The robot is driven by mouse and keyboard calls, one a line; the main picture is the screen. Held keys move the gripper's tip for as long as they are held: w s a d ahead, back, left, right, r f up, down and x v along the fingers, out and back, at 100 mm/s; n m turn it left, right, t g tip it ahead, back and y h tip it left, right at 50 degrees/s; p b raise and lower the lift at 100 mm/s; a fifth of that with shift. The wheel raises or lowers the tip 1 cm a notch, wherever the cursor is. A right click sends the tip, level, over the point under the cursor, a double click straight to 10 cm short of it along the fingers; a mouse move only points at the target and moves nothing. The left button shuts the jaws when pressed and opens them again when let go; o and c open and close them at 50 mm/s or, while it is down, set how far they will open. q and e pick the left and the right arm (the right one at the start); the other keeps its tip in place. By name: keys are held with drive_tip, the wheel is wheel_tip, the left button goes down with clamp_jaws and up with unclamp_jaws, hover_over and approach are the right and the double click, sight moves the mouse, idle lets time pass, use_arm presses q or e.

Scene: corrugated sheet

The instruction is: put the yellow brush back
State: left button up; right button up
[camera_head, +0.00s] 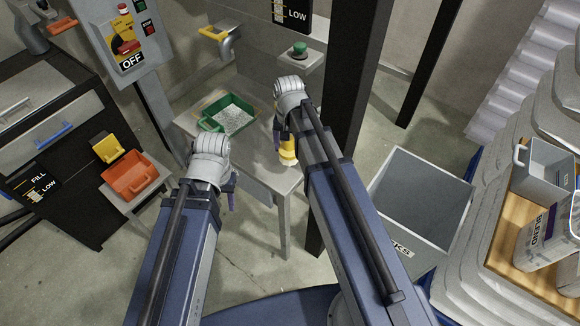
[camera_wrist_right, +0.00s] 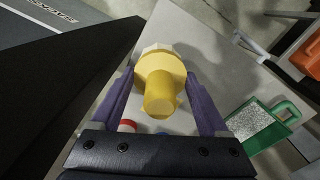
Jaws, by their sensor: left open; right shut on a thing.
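The yellow brush (camera_wrist_right: 160,85) is between the purple fingers of my right gripper (camera_wrist_right: 158,100) in the right wrist view. Its round handle points toward the camera and its wider collar and pale end face away. In the head view the yellow brush (camera_head: 288,151) shows beside my right arm, over the right part of the small grey table (camera_head: 262,172); contact with the table cannot be told. My right gripper (camera_head: 281,132) is shut on it, partly hidden by the arm. My left gripper (camera_head: 231,190) is open, at the table's front left, its fingers partly hidden.
A green tray (camera_head: 231,113) of grey granules stands on the table, left of the brush. A dark post (camera_head: 350,90) rises close behind my right arm. A grey bin (camera_head: 420,195) stands right. An orange bin (camera_head: 130,175) and a yellow scoop (camera_head: 107,148) are left.

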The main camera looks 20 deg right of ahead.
drive_tip(key=shift+f+b, duration=3.25)
drive_tip(key=shift+f, duration=0.65)
drive_tip(key=shift+r, duration=0.15)
drive_tip(key=o, duration=0.7)
drive_tip(key=shift+f, duration=0.2)
drive_tip(key=o, duration=0.4)
drive_tip(key=shift+c, duration=0.2)
drive_tip(key=shift+r, duration=0.15)
